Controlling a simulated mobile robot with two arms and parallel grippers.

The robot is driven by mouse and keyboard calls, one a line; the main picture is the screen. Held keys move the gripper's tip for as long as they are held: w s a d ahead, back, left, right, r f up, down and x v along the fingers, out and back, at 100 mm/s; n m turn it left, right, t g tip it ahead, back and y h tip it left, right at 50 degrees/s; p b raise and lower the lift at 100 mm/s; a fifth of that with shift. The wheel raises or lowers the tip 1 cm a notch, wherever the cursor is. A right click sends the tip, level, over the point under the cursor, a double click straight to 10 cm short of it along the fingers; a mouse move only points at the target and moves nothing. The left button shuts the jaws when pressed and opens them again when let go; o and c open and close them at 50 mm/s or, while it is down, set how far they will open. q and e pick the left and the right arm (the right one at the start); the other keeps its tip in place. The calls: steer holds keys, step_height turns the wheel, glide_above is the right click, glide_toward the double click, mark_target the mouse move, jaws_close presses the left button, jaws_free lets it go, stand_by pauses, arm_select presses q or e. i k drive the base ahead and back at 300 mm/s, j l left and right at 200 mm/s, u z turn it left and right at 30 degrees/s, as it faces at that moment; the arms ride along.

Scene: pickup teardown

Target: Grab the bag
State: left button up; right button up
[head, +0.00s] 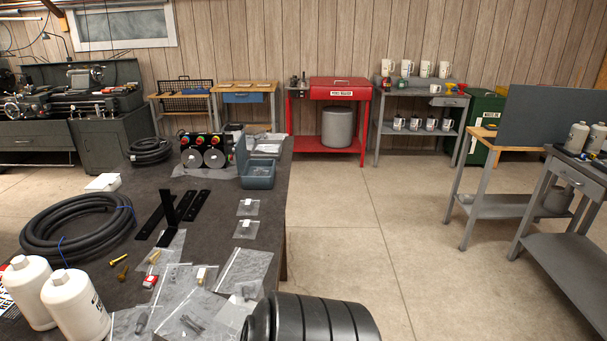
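Several clear plastic bags lie flat on the dark workbench. A large bag (243,270) lies near the bench's right edge. Another bag (192,322) with a dark part in it lies in front of it, and more bags overlap to the left. Two small bags, one (248,207) behind the other (245,229), each hold a small part farther back. Which bag the task means cannot be told. Neither of my grippers shows in the head view.
The dark workbench (105,205) carries a coiled black hose (75,228), white bottles (75,306), black metal brackets (197,208) and a grey-blue open box (258,175). A ribbed black cylinder (315,320) fills the bottom middle. Open floor (350,220) lies right of the bench, before grey tables.

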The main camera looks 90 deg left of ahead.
mark_target(259, 172)
steer(key=i+j+u, duration=0.1)
steer(key=i+u, duration=0.15)
steer(key=u, duration=0.15)
steer(key=i+u, duration=0.4)
steer(key=i+l+u, duration=0.1)
steer(key=u, duration=0.25)
steer(key=i+l+u, duration=0.2)
steer(key=u, duration=0.2)
steer(key=i, duration=0.1)
